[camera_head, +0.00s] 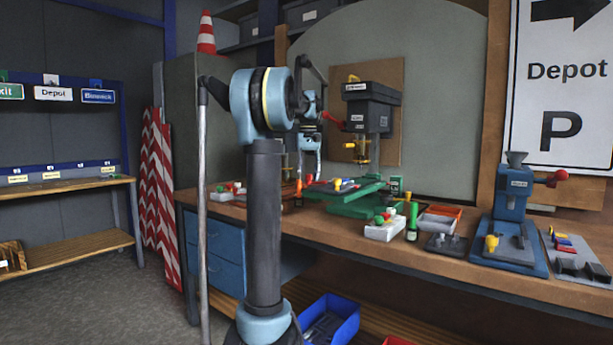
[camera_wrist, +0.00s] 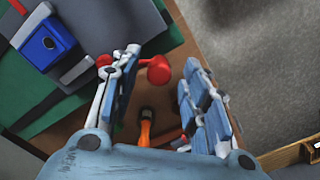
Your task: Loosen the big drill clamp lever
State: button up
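The big drill (camera_head: 370,108) has a dark grey head in front of a brown board at the back of the bench. A red-knobbed lever (camera_head: 333,121) sticks out of its left side. An orange-handled lever (camera_wrist: 145,128) shows low between my fingers in the wrist view, probably the clamp lever; its lower end is hidden by my gripper body. In the head view a small orange part (camera_head: 299,188) shows below my gripper (camera_head: 309,168). My gripper (camera_wrist: 162,75) is open, its blue fingers apart on either side of the orange handle. I cannot tell whether either finger touches it.
A red ball knob (camera_wrist: 159,70) is close to the left finger. A green base (camera_head: 352,204) lies on the bench below the drill. A smaller blue press (camera_head: 512,210) stands at right. A blue bin (camera_head: 333,318) is below the bench.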

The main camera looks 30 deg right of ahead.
jog(key=shift+r, duration=0.15)
notch_tip(320, 180, up, 12)
jog(key=shift+f, duration=0.2)
dwell(0.4)
dwell(0.3)
jog(key=s+a+f+n, duration=0.1)
jog(key=s+a+f, duration=0.3)
jog(key=a+f, duration=0.3)
jog(key=s+a+f+t, duration=0.1)
jog(key=s+a+f, duration=0.3)
jog(key=a, duration=0.5)
jog(key=s+a+f+n, duration=0.1)
jog(key=s+a+f, duration=0.3)
jog(key=a+f, duration=0.3)
jog(key=s+a+f, duration=0.4)
jog(key=s+f, duration=0.2)
jog(key=f, duration=0.3)
jog(key=s+a+f+n, duration=0.1)
jog(key=s+a+f, duration=0.3)
jog(key=f, duration=0.5)
jog(key=s+a+f+n+t, duration=0.1)
jog(key=s+a+f, duration=0.3)
jog(key=s+f, duration=0.4)
jog(key=shift+s+f, duration=0.3)
jog(key=shift+f, duration=0.3)
